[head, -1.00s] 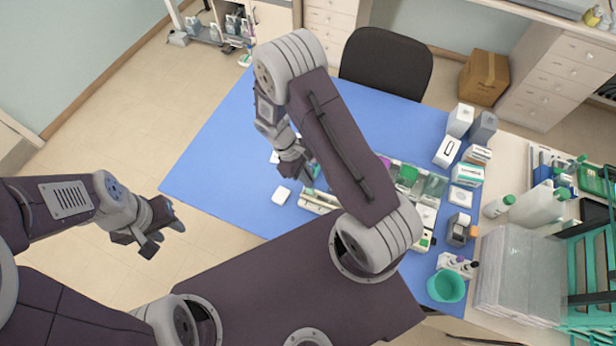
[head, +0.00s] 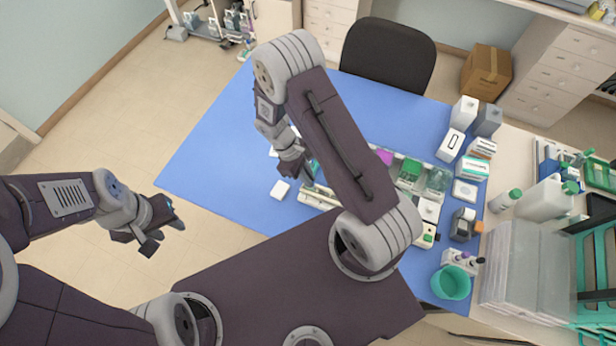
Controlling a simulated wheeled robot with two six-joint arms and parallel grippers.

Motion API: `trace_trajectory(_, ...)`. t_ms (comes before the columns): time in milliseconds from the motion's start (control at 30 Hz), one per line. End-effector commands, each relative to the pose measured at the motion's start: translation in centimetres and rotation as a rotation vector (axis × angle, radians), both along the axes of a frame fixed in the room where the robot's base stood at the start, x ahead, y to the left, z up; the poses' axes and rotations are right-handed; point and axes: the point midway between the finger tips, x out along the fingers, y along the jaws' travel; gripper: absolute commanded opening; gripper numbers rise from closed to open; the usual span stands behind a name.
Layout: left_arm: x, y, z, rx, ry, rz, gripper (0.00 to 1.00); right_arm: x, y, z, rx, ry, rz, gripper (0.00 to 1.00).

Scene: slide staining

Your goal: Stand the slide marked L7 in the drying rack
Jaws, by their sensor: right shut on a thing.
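My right gripper (head: 303,180) is low over the blue mat at the left end of the staining row, beside a pale rail-like holder (head: 316,199). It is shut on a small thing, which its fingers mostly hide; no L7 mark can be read. A bit of teal shows beside the fingertips, and I cannot tell whether it is held or stands behind. The drying rack cannot be made out for certain; my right arm covers part of this area. My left gripper (head: 166,232) is open and empty, over the floor left of the table.
Staining jars with purple (head: 384,157) and green (head: 410,173) contents stand right of my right arm. A small white block (head: 280,189) lies left of the gripper. Boxes (head: 474,168) and a teal cup (head: 451,283) stand at the right. The mat's left part (head: 215,150) is clear.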

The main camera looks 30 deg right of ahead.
Motion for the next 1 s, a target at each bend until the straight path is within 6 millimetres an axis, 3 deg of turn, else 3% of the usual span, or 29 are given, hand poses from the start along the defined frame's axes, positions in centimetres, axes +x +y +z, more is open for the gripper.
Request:
trace_trajectory(667,0.0,0.0,-0.49,0.0,0.0,0.0,0.36,-0.01,0.0,-0.7,0.0,0.0,0.0,0.0)
trace_trajectory(700,0.0,0.0,-0.43,0.0,0.0,0.0,0.36,0.0,0.0,-0.64,0.0,0.0,0.0,0.19)
trace_trajectory(767,-0.01,0.0,-0.43,0.0,0.0,0.0,0.36,-0.01,0.0,-0.63,0.0,0.0,0.0,0.34)
trace_trajectory(1000,-0.01,0.0,-0.43,0.0,0.0,0.0,0.36,-0.01,0.0,-0.63,0.0,0.0,0.0,0.34)
